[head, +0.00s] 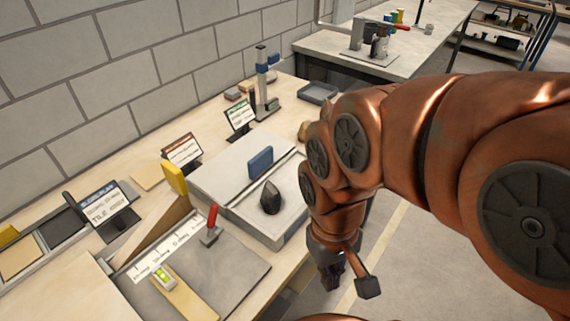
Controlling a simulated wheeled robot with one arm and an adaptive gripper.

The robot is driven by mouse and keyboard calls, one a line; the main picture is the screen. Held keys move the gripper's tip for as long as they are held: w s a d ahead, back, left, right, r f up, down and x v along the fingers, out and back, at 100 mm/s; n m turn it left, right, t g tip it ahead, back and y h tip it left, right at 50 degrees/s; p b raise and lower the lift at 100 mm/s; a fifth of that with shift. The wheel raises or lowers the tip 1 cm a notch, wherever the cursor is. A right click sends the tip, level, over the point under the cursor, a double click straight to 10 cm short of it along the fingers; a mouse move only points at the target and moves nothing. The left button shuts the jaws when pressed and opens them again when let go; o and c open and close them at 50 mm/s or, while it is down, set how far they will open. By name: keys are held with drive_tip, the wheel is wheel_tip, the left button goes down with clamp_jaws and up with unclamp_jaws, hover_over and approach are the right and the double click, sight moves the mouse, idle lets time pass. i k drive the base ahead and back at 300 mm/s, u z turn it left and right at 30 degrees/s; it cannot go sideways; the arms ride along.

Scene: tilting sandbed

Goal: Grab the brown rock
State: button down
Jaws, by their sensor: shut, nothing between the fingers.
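A small tan-brown lump (303,131), which looks like the brown rock, sits near the table's far edge. My arm hides part of it.
A blue block (260,161) stands on the grey box. In front are a grey tilt board (225,260) with a red-handled clamp (211,222) and a level (162,277). Signs line the wall side. A grey tray (317,93) lies beyond. Open floor is at the right.

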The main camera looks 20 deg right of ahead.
sight(327, 106)
drive_tip(key=u, duration=3.45)
drive_tip(key=k, duration=2)
drive_tip(key=z, duration=2.45)
drive_tip(key=i, duration=0.1)
drive_tip(key=u, duration=0.1)
